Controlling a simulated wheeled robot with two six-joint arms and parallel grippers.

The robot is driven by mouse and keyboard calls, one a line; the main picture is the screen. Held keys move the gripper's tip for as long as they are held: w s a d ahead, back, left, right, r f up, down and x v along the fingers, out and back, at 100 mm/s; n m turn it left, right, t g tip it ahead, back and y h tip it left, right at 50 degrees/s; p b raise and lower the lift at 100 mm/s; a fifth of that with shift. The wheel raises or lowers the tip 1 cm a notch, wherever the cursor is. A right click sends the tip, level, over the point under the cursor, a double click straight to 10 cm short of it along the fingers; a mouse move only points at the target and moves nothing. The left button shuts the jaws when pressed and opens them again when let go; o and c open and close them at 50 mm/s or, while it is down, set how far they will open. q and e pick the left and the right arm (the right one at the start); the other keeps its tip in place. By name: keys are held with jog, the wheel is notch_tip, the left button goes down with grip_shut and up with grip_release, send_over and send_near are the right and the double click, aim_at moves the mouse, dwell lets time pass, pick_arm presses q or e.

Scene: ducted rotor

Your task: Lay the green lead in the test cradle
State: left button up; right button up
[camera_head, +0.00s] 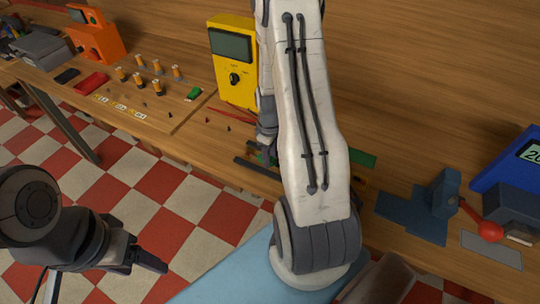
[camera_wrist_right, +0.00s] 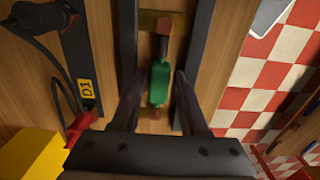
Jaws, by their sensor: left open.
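The green lead (camera_wrist_right: 160,82) shows in the right wrist view as a green body with a reddish-brown end, lying lengthwise between two dark rails (camera_wrist_right: 196,45). I cannot tell for sure whether these rails are the test cradle. My right gripper (camera_wrist_right: 160,76) is open, its fingers on either side of the green body with gaps visible. In the head view my right gripper (camera_head: 266,143) is low over the bench, mostly hidden by my own arm. My left gripper (camera_head: 145,261) is open and empty, over the floor at lower left.
A yellow meter (camera_head: 232,58) stands behind my right gripper, with a red probe (camera_wrist_right: 80,125) and black cable beside the rail. A blue-grey vise-like fixture (camera_head: 425,207) and blue meter (camera_head: 512,160) are at right. Several small cylinders (camera_head: 157,86) and an orange device (camera_head: 95,40) are at left.

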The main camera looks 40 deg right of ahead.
jog(key=shift+r, duration=0.3)
jog(key=shift+w+r, duration=0.1)
jog(key=shift+r, duration=0.25)
notch_tip(320, 180, up, 11)
jog(key=b, duration=0.2)
jog(key=s+a+r+n, duration=0.1)
jog(key=a+r, duration=0.1)
jog(key=a, duration=0.7)
jog(key=s+a+r, duration=0.1)
jog(key=a+r, duration=0.2)
jog(key=a, duration=0.6)
jog(key=s+a+r+n+y, duration=0.1)
jog(key=s+a+r, duration=0.1)
jog(key=s+a, duration=1.1)
jog(key=shift+s+r+n, duration=0.15)
jog(key=shift+s+n, duration=0.15)
jog(key=shift+s, duration=0.45)
